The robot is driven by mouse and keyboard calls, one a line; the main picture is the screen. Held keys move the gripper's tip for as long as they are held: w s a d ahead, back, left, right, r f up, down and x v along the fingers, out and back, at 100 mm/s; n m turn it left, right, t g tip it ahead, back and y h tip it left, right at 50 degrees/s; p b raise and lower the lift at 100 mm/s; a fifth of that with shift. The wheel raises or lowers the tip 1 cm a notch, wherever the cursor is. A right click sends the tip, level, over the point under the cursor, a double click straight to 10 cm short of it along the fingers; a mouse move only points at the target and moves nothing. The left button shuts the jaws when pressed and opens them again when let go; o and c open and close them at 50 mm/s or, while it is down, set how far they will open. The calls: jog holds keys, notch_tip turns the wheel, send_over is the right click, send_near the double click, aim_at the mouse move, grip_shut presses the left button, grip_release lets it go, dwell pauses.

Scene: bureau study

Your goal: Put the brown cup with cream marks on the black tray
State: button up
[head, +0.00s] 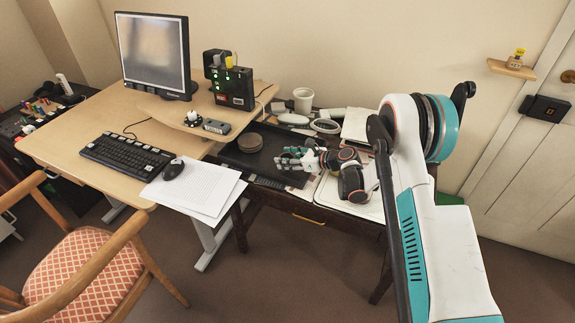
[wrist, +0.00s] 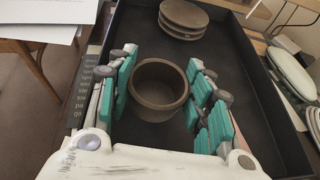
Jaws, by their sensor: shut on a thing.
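The brown cup (wrist: 158,90) is in the wrist view, upright between the fingers of my gripper (wrist: 160,95), which is shut on it. I see its open rim and empty inside; no cream marks can be made out. The black tray (wrist: 232,75) lies beneath the cup; I cannot tell whether the cup's base touches it. In the head view, my gripper (head: 297,160) is over the right part of the tray (head: 230,157), and its fingers hide the cup.
A stack of round brown dishes (wrist: 184,18) sits at the tray's far end. A white cup (head: 303,97) and several pale items stand behind on the dark table. A desk with keyboard (head: 127,156) and monitor (head: 153,50) is at left. A chair (head: 85,265) stands in front.

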jog(key=shift+f, duration=1.05)
jog(key=shift+f, duration=0.15)
jog(key=o, duration=1.1)
